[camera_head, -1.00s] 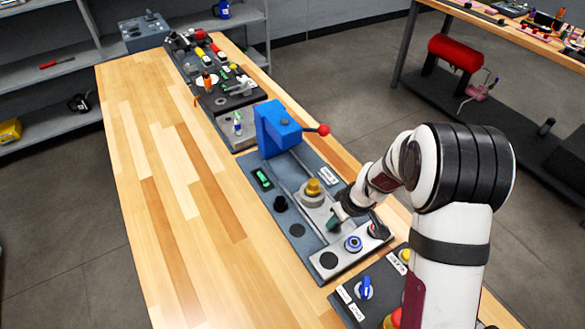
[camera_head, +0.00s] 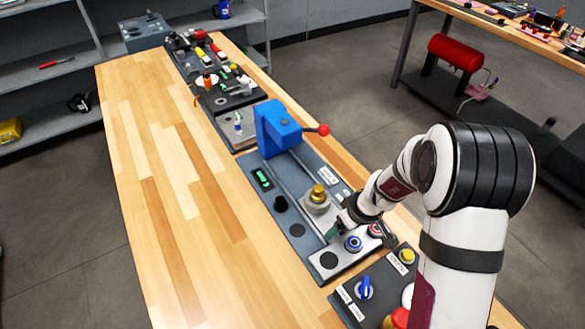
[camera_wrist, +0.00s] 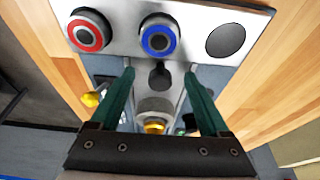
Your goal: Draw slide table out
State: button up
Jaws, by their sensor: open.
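The slide table (camera_head: 317,206) is a round grey piece with a brass knob-like part (camera_head: 318,191) on top, sitting on rails in front of the blue press (camera_head: 279,130). It also shows in the wrist view (camera_wrist: 155,106), partly hidden behind my gripper. A black knob handle (camera_wrist: 160,75) sticks out of its near side. My gripper (camera_wrist: 159,76) is open, with one green finger on each side of the handle. I cannot tell whether either finger touches it. In the head view my gripper (camera_head: 335,229) is low between the slide table and the button panel.
The metal panel (camera_head: 330,261) close by carries a blue button (camera_head: 353,243), a red button (camera_head: 375,231) and a black disc. Another station with a blue switch (camera_head: 365,288) stands nearer. The wooden bench (camera_head: 180,200) is clear at the left.

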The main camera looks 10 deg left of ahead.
jog(key=shift+r, duration=3.55)
jog(key=s+d+r+m+g, duration=0.1)
jog(key=s+r+m, duration=0.2)
jog(key=s, duration=0.6)
jog(key=s+d+r+m, duration=0.2)
jog(key=s+r+m, duration=0.2)
jog(key=s, duration=0.5)
jog(key=s+d+r+m+g, duration=0.1)
jog(key=s+d+r+m, duration=0.1)
jog(key=s+r+m, duration=0.2)
jog(key=s+m, duration=0.3)
jog(key=s, duration=0.3)
jog(key=shift+m+g+h, duration=0.3)
